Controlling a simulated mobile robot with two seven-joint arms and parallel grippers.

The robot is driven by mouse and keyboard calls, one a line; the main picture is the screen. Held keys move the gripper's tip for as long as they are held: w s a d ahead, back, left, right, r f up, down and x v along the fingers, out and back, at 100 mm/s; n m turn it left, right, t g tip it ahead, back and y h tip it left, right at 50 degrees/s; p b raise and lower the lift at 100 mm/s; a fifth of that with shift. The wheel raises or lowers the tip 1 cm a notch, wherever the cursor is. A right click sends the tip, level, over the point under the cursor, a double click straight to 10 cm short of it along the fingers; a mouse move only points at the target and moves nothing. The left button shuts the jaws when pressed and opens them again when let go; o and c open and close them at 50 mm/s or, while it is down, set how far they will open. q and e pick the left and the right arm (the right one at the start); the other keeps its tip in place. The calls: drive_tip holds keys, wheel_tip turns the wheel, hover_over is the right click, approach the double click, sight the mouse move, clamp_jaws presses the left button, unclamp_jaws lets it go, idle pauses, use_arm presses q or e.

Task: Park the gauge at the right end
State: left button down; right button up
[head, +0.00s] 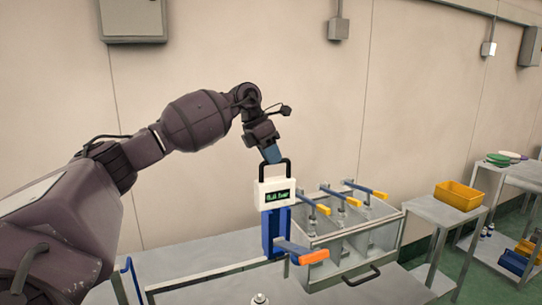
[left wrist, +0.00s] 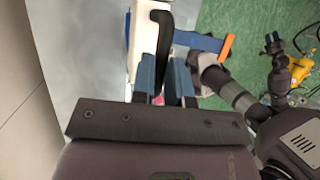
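The gauge (head: 274,193), a white box with a green-lit display and a black loop handle, stands upright above a blue post-like part (head: 270,232). I cannot tell if that part belongs to the gauge or supports it. My left gripper (head: 271,154) comes down from above onto the handle. In the left wrist view its blue fingers (left wrist: 163,78) lie on both sides of the black handle (left wrist: 161,32) and look closed on it. The gauge's white top edge (left wrist: 143,35) shows beside them. My right gripper (left wrist: 272,40) is small in the left wrist view; its opening is unclear.
A clear-walled bin (head: 352,237) with several blue levers with orange or yellow grips is right of the gauge. An orange-gripped blue lever (head: 305,253) is just in front. A side table (head: 440,214) holds a yellow tray (head: 458,195). Grey bench (head: 190,265) lies bare at left.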

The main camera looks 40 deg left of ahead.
use_arm(q)
drive_tip(key=c, duration=1.1)
unclamp_jaws()
drive_tip(key=shift+w+d+r, duration=0.1)
drive_tip(key=shift+w+r, duration=0.1)
drive_tip(key=shift+w, duration=0.05)
drive_tip(key=shift+c, duration=0.2)
drive_tip(key=shift+s, duration=0.1)
use_arm(e)
drive_tip(key=shift+w+r, duration=0.25)
drive_tip(key=shift+w, duration=0.25)
use_arm(q)
drive_tip(key=v, duration=1)
drive_tip(key=shift+s+r+b, duration=0.15)
drive_tip(key=shift+r+b, duration=0.15)
drive_tip(key=shift+b, duration=0.05)
use_arm(e)
drive_tip(key=shift+s+f, duration=0.2)
drive_tip(key=shift+f, duration=0.15)
drive_tip(key=shift+w+r, duration=0.15)
drive_tip(key=shift+w, duration=0.1)
